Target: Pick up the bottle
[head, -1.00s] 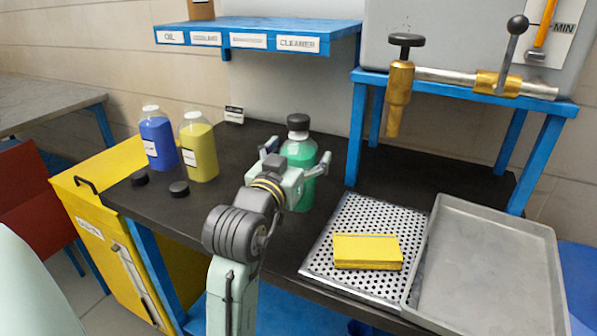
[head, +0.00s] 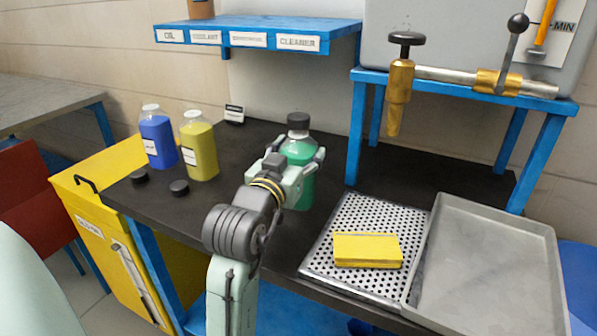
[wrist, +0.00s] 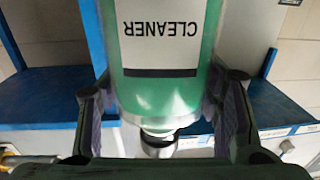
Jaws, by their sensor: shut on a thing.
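A green bottle (head: 300,152) with a dark cap stands upright on the dark bench top. My gripper (head: 296,165) is shut on its body, with one finger on each side. In the wrist view the green bottle (wrist: 165,92) sits between my two fingers (wrist: 162,112), and its white CLEANER label reads upside down. My wrist hides part of the bottle's front in the head view. A blue bottle (head: 158,140) and a yellow bottle (head: 200,152) stand apart to the left.
Two black caps (head: 179,187) lie left of my arm. A blue labelled shelf (head: 260,30) is behind the bottle. A blue stand (head: 357,130) rises close on the right. A perforated plate (head: 345,215) with a yellow block (head: 367,250) and a grey tray (head: 485,270) are at the right.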

